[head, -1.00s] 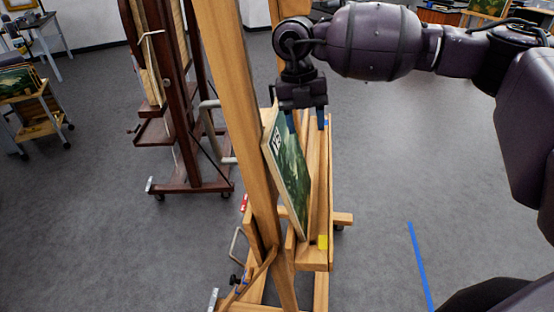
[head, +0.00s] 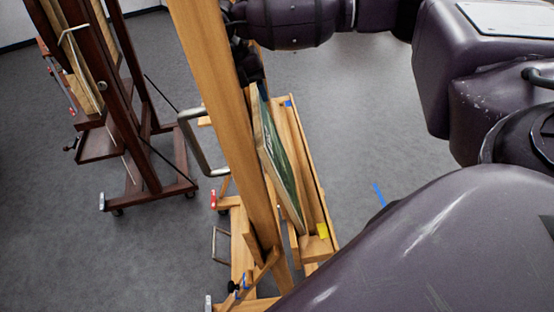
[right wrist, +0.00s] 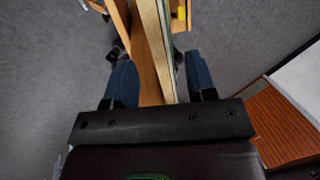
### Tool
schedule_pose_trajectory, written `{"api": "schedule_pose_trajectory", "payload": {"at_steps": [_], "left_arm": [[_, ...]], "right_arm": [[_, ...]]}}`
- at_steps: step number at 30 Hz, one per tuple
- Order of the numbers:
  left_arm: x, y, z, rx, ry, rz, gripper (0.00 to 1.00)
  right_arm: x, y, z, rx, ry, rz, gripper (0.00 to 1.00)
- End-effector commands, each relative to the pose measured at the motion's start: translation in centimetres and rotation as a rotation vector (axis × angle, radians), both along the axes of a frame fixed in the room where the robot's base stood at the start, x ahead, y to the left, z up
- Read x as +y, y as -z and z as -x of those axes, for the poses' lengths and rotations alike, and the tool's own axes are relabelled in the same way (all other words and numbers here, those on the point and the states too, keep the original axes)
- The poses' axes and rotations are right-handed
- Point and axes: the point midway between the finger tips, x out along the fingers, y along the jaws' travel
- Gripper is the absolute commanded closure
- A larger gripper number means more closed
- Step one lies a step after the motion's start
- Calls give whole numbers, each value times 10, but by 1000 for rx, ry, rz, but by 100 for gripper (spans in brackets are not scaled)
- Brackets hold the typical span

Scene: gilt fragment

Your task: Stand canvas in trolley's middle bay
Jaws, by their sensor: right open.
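The canvas (head: 280,160), with a dark green painted face and a pale side edge, leans slightly tilted on the light wooden easel (head: 215,60). My right gripper (head: 258,88) is at the canvas's top end, partly hidden behind the easel's upright. In the right wrist view my right gripper (right wrist: 160,82) is open, with one blue finger on each side of the canvas edge (right wrist: 159,35). A gap shows between the canvas and the right finger. The trolley is not in view now. My left gripper is not in view.
A dark wooden easel (head: 130,120) on castors stands at the left. A grey metal handle (head: 203,145) sticks out beside the light easel. A yellow patch (head: 322,230) is on its ledge. Grey floor (head: 50,230) is clear at the lower left.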

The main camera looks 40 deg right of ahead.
Motion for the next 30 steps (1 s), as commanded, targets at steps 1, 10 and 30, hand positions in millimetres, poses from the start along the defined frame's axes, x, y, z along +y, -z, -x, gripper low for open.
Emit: {"api": "schedule_pose_trajectory", "payload": {"at_steps": [1,10,30], "left_arm": [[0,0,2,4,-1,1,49],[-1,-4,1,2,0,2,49],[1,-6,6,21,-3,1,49]], "right_arm": [[-2,6,1,1,0,0,49],[-7,26,5,1,0,0,49],[-19,70,14,-2,0,-1,50]]}}
